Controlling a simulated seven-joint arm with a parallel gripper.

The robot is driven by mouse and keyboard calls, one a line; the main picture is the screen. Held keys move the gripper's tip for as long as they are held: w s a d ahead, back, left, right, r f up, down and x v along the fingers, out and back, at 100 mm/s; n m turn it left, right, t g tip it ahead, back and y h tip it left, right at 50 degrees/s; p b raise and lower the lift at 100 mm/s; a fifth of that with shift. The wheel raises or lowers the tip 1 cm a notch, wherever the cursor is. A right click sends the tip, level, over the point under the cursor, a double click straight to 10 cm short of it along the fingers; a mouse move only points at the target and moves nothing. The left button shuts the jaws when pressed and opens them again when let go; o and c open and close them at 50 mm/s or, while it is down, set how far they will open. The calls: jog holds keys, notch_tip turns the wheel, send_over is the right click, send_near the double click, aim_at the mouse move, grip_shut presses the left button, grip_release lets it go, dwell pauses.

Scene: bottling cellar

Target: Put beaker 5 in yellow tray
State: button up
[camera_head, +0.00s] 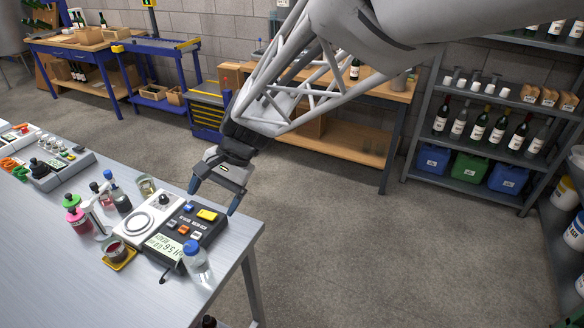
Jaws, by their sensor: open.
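A small yellow tray (122,267) lies near the front edge of the steel table. A small clear beaker with dark red contents (116,249) stands on it. I cannot read a number on either beaker, so I cannot tell which is beaker 5. My gripper (212,201) is open and points down over the back of the black device, right of the pale beaker. I see nothing between its fingers.
A blue-capped bottle (197,262) stands at the right edge. Pink and green-capped bottles (77,218) and a white-topped dispenser (97,222) crowd the left.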

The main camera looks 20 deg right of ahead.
jog(key=s+d+r+n+t+h, duration=0.2)
jog(key=s+d+r+n+h, duration=0.1)
jog(key=s+d, duration=0.5)
jog(key=s+d+r+n+t+h, duration=0.2)
jog(key=s+d+r+n+h, duration=0.1)
jog(key=s+d, duration=0.5)
jog(key=shift+s+d+h, duration=0.2)
jog(key=shift+d+h, duration=0.2)
jog(key=shift+d, duration=0.1)
